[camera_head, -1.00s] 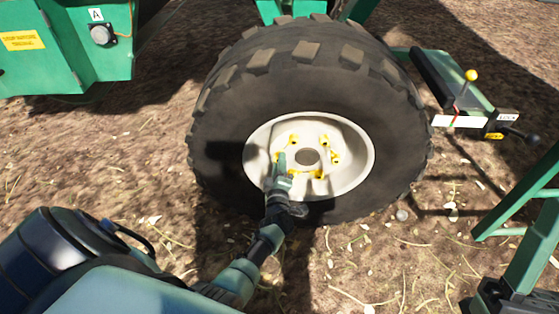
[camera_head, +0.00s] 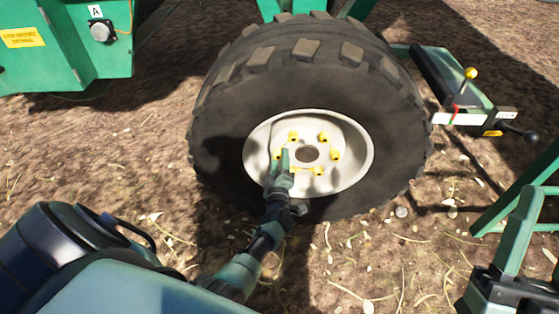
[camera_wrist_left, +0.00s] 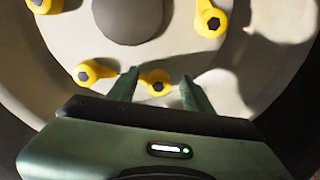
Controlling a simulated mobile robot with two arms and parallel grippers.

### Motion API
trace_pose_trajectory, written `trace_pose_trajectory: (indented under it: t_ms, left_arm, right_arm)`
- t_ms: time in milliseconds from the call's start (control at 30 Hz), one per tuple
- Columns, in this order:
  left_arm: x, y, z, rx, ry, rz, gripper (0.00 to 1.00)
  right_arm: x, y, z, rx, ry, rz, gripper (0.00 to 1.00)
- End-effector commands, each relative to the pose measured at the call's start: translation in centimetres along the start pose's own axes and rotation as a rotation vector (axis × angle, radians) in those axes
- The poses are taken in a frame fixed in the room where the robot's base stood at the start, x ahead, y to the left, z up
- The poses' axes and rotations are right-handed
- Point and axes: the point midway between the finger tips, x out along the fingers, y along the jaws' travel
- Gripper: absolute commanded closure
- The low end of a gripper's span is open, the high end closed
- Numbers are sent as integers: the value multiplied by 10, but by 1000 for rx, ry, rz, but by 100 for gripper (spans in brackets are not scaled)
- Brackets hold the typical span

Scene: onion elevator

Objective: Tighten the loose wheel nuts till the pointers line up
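The wheel (camera_head: 230,130) stands upright with a pale rim (camera_head: 350,170) and a ring of several nuts with yellow pointers (camera_head: 323,137) around a dark hub hole (camera_head: 307,154). My left gripper (camera_head: 283,158) is at the lower left of the nut ring. In the left wrist view its fingers (camera_wrist_left: 160,84) are apart, with one yellow-pointer nut (camera_wrist_left: 156,83) between them and gaps on both sides. The nut to its left (camera_wrist_left: 86,73) has its pointer towards the right; the upper right nut (camera_wrist_left: 209,22) has its pointer upward.
A green machine body with a yellow label (camera_head: 22,37) is at upper left. A lever with a yellow knob (camera_head: 470,73) stands on a bracket right of the wheel. A green frame bar (camera_head: 515,200) is at the right. Open, straw-strewn ground (camera_head: 390,265) lies in front.

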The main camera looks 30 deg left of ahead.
Motion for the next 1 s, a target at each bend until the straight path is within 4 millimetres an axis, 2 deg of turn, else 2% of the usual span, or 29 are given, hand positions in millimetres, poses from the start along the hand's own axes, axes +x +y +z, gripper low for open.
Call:
trace_pose_trajectory:
  t_ms: [333, 567, 800, 1000]
  left_arm:
    - [-3, 1, -1, -2, 2, 1, 51]
    - [-29, 2, -2, -2, 2, -1, 51]
    - [-62, 1, -1, -1, 0, 0, 51]
    - [-76, 1, 0, -1, 1, 1, 51]
  right_arm:
    - [2, 0, 2, 0, -16, 0, 51]
    - [-2, 5, 44, -12, -243, 9, 51]
    - [-18, 12, 86, -22, -488, 21, 51]
    - [-30, 14, 103, -26, -592, 26, 51]
